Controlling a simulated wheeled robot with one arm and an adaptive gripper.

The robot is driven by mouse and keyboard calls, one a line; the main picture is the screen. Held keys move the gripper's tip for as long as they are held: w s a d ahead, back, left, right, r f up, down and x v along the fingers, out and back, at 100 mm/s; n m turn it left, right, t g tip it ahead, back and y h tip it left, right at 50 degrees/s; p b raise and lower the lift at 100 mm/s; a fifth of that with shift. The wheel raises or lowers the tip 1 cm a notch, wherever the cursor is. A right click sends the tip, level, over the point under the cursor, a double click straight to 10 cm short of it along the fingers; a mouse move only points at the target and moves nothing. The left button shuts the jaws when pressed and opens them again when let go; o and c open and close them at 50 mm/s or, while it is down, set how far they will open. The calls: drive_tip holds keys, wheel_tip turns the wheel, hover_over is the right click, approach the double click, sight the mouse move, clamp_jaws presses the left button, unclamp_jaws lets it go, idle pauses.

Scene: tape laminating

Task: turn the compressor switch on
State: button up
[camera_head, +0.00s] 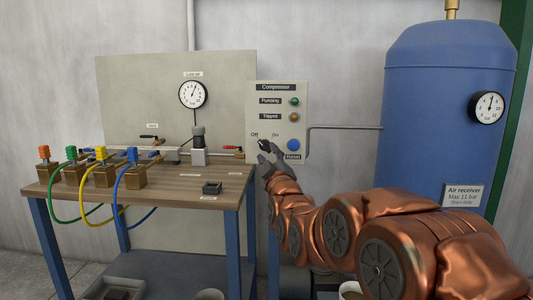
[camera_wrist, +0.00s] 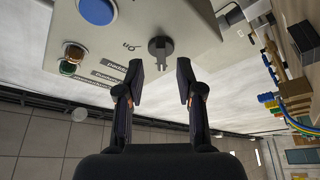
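The compressor panel (camera_head: 262,110) is a pale box on the wall, labelled "Compressor". Its dark switch knob (camera_wrist: 161,46) shows in the wrist view, beyond my fingertips and centred between them. In the head view the "Off" and "On" labels stand above the switch area, and my gripper (camera_head: 270,156) partly covers that area. In the wrist view my gripper (camera_wrist: 160,80) is open, with its two dark fingers apart and nothing between them. The fingers look clear of the knob. I cannot tell exactly which label the knob points to.
A blue reset button (camera_head: 293,145) sits just right of my gripper. Two indicator lamps (camera_head: 294,109) are above it. A blue air receiver (camera_head: 440,130) stands at the right. A workbench (camera_head: 170,188) with coloured hoses and fittings is at the left.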

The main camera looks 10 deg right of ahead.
sight(265, 148)
drive_tip(key=shift+x, duration=1.6)
drive_tip(key=shift+f, duration=0.1)
drive_tip(key=shift+c, duration=0.2)
clamp_jaws()
